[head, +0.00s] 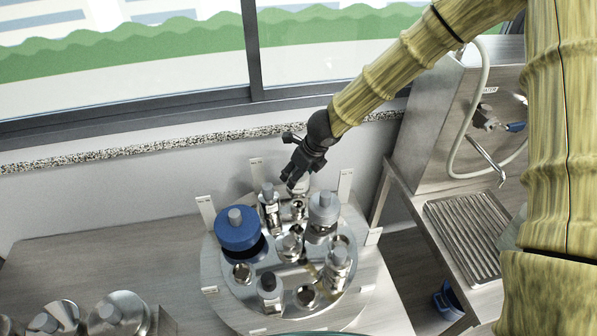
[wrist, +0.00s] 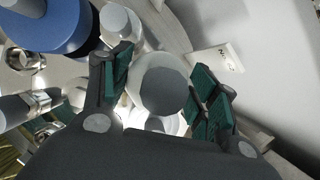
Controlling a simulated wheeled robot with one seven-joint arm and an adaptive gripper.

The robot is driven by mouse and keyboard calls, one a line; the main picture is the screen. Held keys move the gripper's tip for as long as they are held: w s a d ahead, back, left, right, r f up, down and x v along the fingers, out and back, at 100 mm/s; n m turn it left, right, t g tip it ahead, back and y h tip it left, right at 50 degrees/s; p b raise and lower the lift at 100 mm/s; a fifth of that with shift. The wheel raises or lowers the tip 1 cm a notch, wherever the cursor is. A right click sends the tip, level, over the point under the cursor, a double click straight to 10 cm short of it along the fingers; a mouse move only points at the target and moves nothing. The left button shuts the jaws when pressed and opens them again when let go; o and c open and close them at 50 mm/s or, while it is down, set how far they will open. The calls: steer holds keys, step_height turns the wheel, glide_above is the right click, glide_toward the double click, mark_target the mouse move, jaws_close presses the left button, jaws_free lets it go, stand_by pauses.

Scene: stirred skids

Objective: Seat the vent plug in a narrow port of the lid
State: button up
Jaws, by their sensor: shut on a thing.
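My gripper (head: 298,177) is over the far side of the round steel lid (head: 216,287) in the head view. It is shut on a grey-topped round plug (wrist: 165,84), which I take for the vent plug. Its top fills the space between the green finger pads in the wrist view. Its lower end is hidden, so I cannot tell whether it is in a port or above one.
A large blue-capped fitting (head: 238,232) stands left of my gripper, and a grey-capped one (head: 323,212) stands close on the right. Several other capped fittings crowd the lid. White upright tags (head: 345,184) stand around its edge. A sink drainer (head: 468,232) is at the right.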

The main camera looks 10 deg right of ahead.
steer(key=shift+f+b, duration=1.95)
steer(key=shift+f, duration=0.45)
steer(key=shift+f, duration=0.35)
steer(key=shift+f+b, duration=1.1)
steer(key=shift+b, duration=0.05)
steer(key=shift+f, duration=0.25)
steer(key=o, duration=1.2)
steer(key=v, duration=1.2)
steer(key=shift+w, duration=0.1)
